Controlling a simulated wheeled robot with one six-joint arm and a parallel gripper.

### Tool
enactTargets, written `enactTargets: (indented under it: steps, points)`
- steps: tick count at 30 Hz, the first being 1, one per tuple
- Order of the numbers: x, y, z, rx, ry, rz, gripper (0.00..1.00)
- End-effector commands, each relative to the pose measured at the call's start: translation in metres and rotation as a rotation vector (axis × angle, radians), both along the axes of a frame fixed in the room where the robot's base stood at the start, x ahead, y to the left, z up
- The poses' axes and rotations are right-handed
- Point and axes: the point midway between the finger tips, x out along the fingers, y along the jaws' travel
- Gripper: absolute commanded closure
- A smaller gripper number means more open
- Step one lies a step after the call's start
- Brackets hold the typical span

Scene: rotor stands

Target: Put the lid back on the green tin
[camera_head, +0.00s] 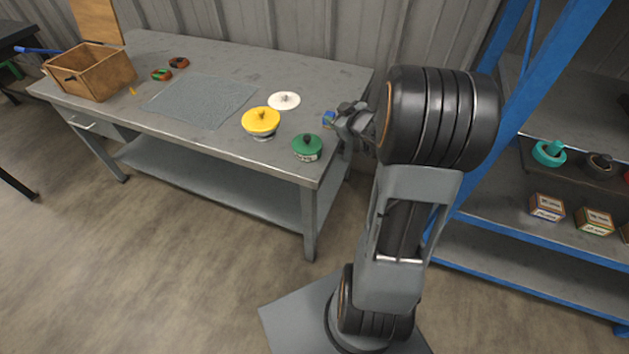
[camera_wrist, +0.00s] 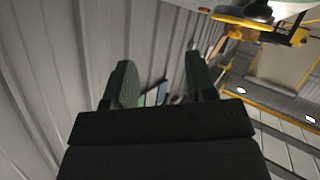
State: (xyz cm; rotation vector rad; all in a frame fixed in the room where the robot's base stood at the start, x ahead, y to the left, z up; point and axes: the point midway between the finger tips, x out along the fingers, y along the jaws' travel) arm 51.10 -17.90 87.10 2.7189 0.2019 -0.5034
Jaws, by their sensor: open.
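My gripper (camera_head: 340,120) is above the table's right end, behind and right of the green tin. In the wrist view, my gripper (camera_wrist: 160,78) is open, with nothing visible held between its fingers.
The grey table (camera_head: 200,55) carries a wooden crate (camera_head: 105,75), a grey mat (camera_head: 203,99) and two small red-and-green items (camera_head: 170,69). A small blue object (camera_head: 328,119) shows beside my gripper. A blue-framed shelf (camera_head: 500,240) with boxes stands right of my arm.

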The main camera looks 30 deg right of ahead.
Motion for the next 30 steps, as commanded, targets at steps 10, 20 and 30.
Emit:
enactTargets:
  steps: [10,20,30]
  points:
    - [-0.087,0.078,0.026,0.038,0.453,-0.435,0.49]
    - [-0.187,0.164,0.015,0.196,0.863,-0.389,0.49]
    - [-0.205,0.178,0.014,0.222,0.940,-0.361,0.49]
